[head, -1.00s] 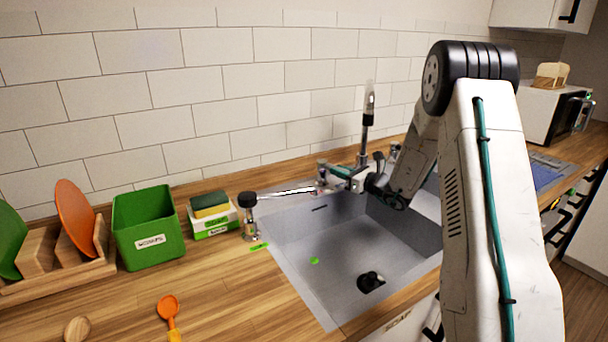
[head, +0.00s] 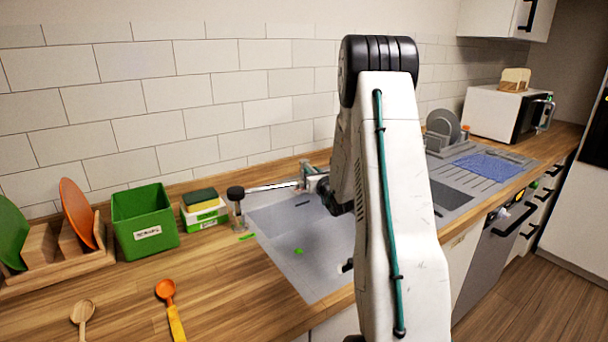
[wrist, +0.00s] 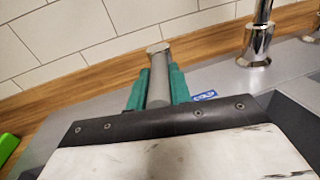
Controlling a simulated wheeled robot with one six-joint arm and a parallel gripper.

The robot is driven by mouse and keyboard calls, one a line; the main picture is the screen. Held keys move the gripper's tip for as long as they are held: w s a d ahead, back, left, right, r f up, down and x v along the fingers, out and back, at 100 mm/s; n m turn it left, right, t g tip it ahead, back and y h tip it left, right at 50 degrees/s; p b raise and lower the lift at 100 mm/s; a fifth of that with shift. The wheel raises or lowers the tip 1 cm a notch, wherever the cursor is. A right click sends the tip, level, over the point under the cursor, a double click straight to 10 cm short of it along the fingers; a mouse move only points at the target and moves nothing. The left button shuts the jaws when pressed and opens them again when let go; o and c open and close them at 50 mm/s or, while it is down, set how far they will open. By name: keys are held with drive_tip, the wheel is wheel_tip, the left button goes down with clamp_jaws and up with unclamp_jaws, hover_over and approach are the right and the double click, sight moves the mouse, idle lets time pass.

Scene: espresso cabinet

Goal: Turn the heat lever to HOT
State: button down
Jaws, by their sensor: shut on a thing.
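In the wrist view, my gripper (wrist: 155,88) has its two green fingers on either side of a grey, round-ended lever (wrist: 159,72), shut on it. A small blue marking (wrist: 203,95) lies on the sink deck just right of the fingers. The chrome tap base (wrist: 257,45) stands farther right. In the head view, my gripper (head: 306,178) is at the back edge of the sink (head: 285,235), partly behind my arm.
A black-topped dispenser (head: 237,205) stands left of the sink, with a thin bright rod reaching toward my gripper. A sponge box (head: 204,215) and green bin (head: 145,222) are farther left. A dish rack (head: 443,130) and microwave (head: 500,112) stand right.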

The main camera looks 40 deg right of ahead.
drive_tip(key=c, duration=1.3)
unclamp_jaws()
drive_tip(key=shift+v, duration=3.9)
